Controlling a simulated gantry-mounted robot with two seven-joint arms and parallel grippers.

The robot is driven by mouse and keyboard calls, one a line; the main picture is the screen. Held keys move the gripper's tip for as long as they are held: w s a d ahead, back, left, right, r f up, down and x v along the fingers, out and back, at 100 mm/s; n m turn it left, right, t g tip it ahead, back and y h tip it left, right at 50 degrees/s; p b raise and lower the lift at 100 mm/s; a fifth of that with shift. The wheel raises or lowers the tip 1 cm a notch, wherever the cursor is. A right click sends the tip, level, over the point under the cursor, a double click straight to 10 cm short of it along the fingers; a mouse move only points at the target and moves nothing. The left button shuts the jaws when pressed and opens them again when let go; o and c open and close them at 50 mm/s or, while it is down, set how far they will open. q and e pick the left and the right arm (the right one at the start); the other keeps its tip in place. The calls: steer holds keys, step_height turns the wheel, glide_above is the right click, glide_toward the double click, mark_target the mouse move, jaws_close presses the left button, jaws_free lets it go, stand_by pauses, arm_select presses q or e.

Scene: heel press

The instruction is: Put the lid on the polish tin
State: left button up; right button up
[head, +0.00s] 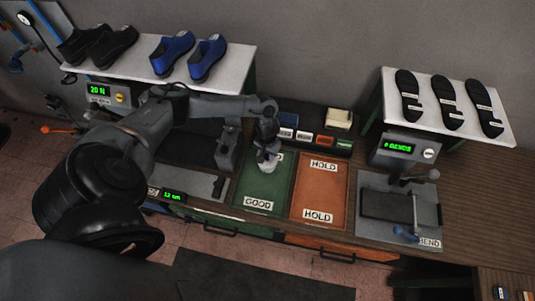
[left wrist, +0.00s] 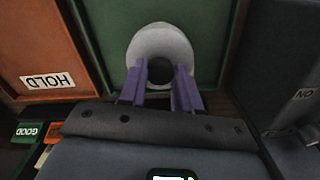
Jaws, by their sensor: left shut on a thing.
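My left gripper (head: 268,158) is low over the green GOOD mat (head: 259,193), near its upper part. In the left wrist view its two purple fingers (left wrist: 161,80) are shut on a pale round piece (left wrist: 160,37) with a dark round centre. This piece also shows pale under the gripper in the head view (head: 267,167). I cannot tell whether it is the lid, the polish tin, or one on the other. No separate lid or tin can be made out. I cannot tell whether the piece touches the mat. My right gripper is not in view.
The orange HOLD mat (head: 319,192) is right of the green one and bare. A row of small boxes (head: 305,136) and a cream box (head: 338,119) stand behind. A press (head: 399,205) is at right. Shoes (head: 172,52) and soles (head: 443,102) lie on raised shelves.

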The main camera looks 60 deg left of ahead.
arm_select(q)
steer(key=shift+f, duration=0.2)
stand_by(0.3)
steer(key=shift+f, duration=0.5)
stand_by(1.1)
steer(key=shift+f, duration=0.1)
stand_by(0.5)
steer(key=o, duration=1.4)
steer(key=shift+p, duration=0.3)
